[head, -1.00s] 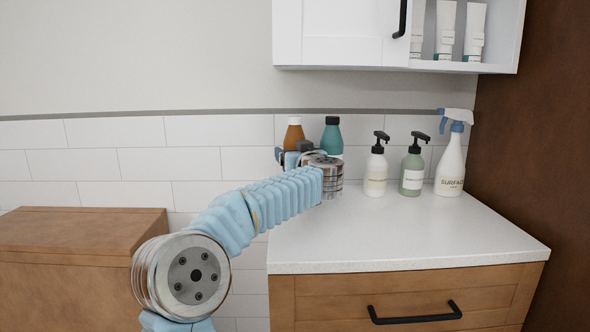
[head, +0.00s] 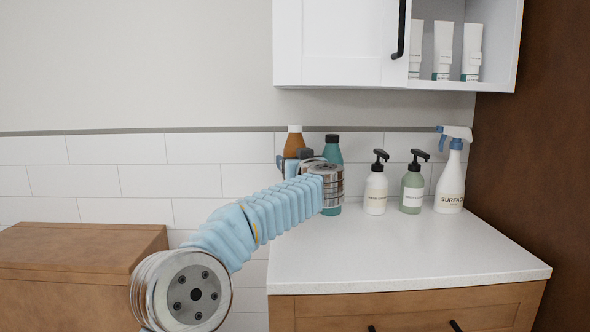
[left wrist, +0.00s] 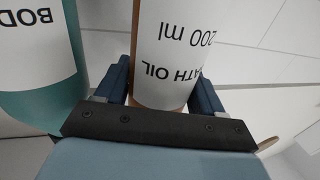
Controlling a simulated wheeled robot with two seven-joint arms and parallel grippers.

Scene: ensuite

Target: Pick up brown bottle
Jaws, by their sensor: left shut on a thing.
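The brown bottle (head: 294,143) has a white cap and stands out above my left gripper (head: 292,166) in the head view, at the back left of the counter. My left gripper is shut on it. In the left wrist view the bottle's white "BATH OIL 200 ml" label (left wrist: 172,45) lies between the two blue fingers (left wrist: 163,85). The bottle looks slightly raised; its base is hidden behind my arm in the head view. My right gripper is not in view.
A teal bottle (head: 332,150) stands close beside the held one, also in the left wrist view (left wrist: 40,85). Two pump bottles (head: 376,188) (head: 412,188) and a spray bottle (head: 451,180) stand to the right. A wall cabinet (head: 345,45) hangs above. The front counter (head: 410,250) is clear.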

